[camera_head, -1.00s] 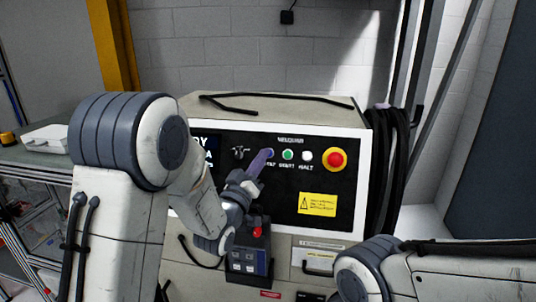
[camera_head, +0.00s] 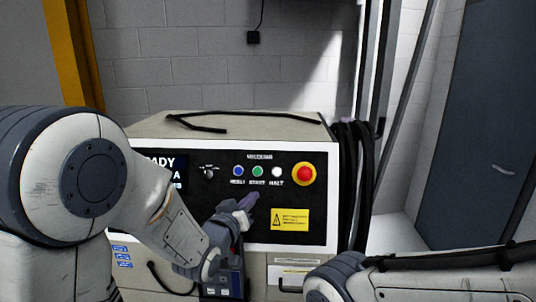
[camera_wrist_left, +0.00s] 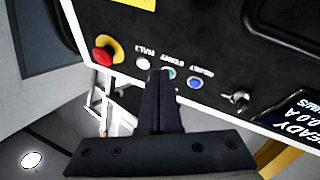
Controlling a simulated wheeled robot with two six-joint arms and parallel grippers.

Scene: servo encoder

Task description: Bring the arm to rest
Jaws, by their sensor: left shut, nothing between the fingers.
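My left gripper (camera_head: 246,203) is shut and empty. In the head view it is in front of the machine's black panel, below the row of buttons and apart from the blue one. In the left wrist view its shut fingers (camera_wrist_left: 160,85) point toward the panel, with the tips overlapping the area near the green button (camera_wrist_left: 169,73). My left arm (camera_head: 160,215) reaches in from the left. My right arm (camera_head: 420,275) shows at the lower right; its gripper is out of view.
The control panel has a blue button (camera_head: 238,171), a green button (camera_head: 257,171), a white button (camera_head: 277,172), a red emergency knob (camera_head: 303,174), a yellow label (camera_head: 290,219) and a display (camera_head: 165,171). Black cables (camera_head: 352,190) hang at the machine's right side.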

